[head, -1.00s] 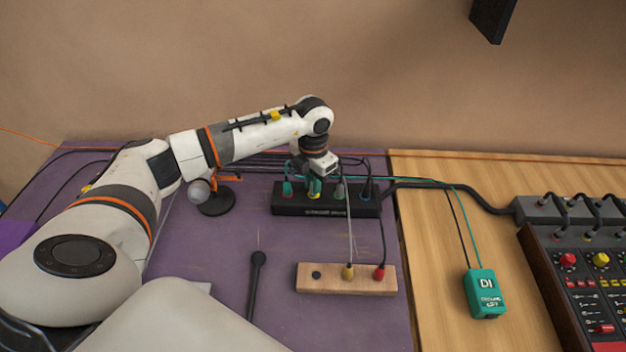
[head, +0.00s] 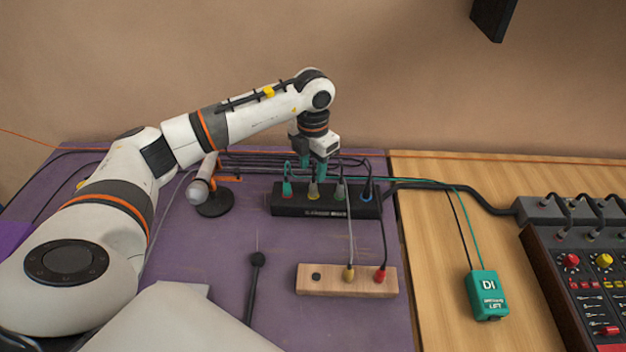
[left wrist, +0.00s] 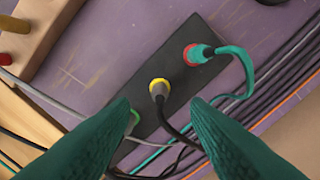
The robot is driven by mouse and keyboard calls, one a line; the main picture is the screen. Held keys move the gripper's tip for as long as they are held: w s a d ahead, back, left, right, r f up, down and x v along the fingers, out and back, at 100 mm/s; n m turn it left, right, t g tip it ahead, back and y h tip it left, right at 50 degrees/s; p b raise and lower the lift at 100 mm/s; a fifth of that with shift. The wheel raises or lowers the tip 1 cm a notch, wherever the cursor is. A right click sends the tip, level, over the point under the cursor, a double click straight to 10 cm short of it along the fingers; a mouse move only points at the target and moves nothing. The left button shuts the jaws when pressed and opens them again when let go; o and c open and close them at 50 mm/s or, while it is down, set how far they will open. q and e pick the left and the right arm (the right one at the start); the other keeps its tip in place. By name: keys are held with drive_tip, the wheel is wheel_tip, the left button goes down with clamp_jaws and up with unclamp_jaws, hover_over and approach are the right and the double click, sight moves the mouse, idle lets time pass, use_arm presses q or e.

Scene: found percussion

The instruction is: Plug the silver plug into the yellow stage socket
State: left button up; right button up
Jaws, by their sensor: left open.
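The silver plug (left wrist: 159,92) sits upright in the yellow stage socket (left wrist: 152,82) on the black box (head: 290,211), its dark cable trailing off. In the head view the plug (head: 313,187) stands in the yellow-ringed socket (head: 314,197), below my left gripper (head: 313,172). The left gripper's teal fingers are open, one on each side of the plug in the left wrist view, and look clear above it. Whether the plug is fully seated I cannot tell. My right gripper is not in view.
A teal plug (left wrist: 197,54) fills the red socket beside it. A green socket (left wrist: 133,117) is partly behind one finger. A wooden jack block (head: 320,284), a stand with a round-headed microphone (head: 200,190) and a teal DI box (head: 486,295) stand around. Cables run behind the box.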

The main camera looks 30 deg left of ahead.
sight(313, 182)
use_arm(q)
wheel_tip(313, 182, up, 6)
drive_tip(key=shift+r, duration=0.1)
idle(0.6)
